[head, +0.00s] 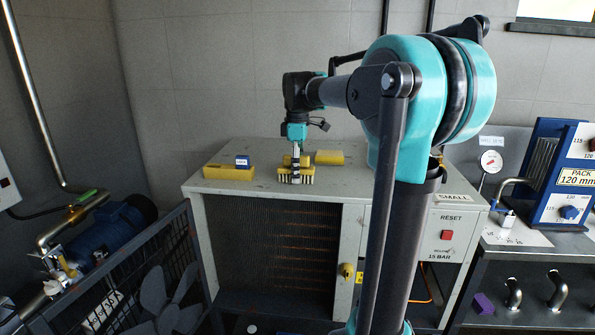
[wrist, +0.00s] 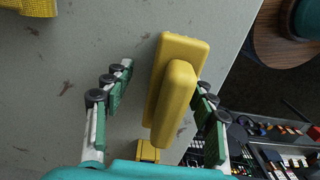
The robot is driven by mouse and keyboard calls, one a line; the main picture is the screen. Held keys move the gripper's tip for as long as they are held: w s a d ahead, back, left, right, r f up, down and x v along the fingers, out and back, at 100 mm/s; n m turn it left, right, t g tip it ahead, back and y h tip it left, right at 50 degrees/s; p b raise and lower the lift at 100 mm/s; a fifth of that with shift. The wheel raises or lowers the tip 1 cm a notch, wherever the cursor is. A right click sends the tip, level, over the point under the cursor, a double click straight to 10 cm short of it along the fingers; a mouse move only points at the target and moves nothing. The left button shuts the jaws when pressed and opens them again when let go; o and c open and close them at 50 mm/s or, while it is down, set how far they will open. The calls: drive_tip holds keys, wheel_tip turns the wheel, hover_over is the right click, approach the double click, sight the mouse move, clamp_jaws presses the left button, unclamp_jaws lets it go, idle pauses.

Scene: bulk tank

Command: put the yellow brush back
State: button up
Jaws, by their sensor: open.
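The yellow brush (head: 295,177) stands bristles down on top of the pale cabinet (head: 370,183), near its front edge. In the wrist view the brush (wrist: 174,95) shows from above, with its raised yellow grip lying between the fingers. My gripper (head: 297,158) points down over the brush. In the wrist view my gripper (wrist: 163,80) is open, with one finger on each side of the brush. A gap shows on the left side. On the right the finger is close, and I cannot tell whether it touches.
A blue panel unit (head: 555,170) stands on the bench at right. A dark mesh guard (head: 160,265) is at left.

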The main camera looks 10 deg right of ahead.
wheel_tip(320, 180, up, 12)
idle(0.5)
idle(0.4)
